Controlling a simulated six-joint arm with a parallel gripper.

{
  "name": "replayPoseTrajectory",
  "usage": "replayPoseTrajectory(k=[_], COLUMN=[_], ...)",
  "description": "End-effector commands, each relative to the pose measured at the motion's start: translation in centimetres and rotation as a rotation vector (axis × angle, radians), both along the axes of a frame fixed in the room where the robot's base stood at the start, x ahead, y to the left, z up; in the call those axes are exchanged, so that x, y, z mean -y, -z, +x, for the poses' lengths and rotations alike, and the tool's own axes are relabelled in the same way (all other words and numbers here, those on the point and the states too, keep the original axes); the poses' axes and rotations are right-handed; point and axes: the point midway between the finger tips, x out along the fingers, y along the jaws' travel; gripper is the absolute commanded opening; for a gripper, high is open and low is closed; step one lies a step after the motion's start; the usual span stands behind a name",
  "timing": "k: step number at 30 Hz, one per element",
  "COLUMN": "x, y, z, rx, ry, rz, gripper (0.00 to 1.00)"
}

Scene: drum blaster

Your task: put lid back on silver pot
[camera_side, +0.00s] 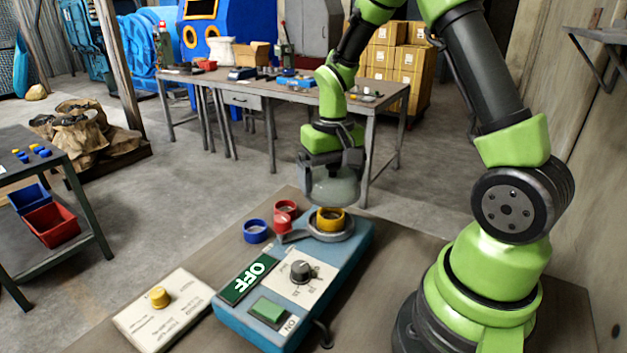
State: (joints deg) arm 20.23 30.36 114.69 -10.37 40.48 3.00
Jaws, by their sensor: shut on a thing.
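My gripper (331,165) is shut on a greyish, see-through domed lid (333,187), its fingers at the lid's upper sides. The lid hangs over the far end of a blue machine (352,262). Just below it is a round silver-grey pot or holder (345,235) with a stub at its left. A yellow ring (330,224) sits in this holder, and the lid hides part of the ring's top. From this angle I cannot tell whether the lid's lower edge touches the ring.
Red rings (284,216) and a blue ring (255,232) stand left of the holder. The machine has a dark knob (301,271), an OFF sign (248,279) and a green button (269,310). A cream panel with a yellow knob (159,297) lies at front left.

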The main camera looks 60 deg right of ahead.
Motion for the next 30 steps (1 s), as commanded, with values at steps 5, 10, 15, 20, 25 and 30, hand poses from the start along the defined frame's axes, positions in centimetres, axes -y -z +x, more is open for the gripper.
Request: replayPoseTrajectory(k=[5, 10, 15, 20, 25, 30], x=[-0.1, -0.1, -0.1, -0.1, -0.1, -0.1], y=[1.6, 3.4, 4.8, 5.6, 5.9, 5.9], z=[0.0, 0.0, 0.0, 0.0, 0.0, 0.0], rx=[-0.004, -0.004, -0.003, -0.001, -0.001, 0.0], ry=[0.0, -0.001, -0.002, -0.001, 0.0, -0.001], rz=[0.001, 0.001, 0.001, 0.001, 0.001, 0.0], gripper=[0.67, 0.67, 0.67, 0.67, 0.67, 0.67])
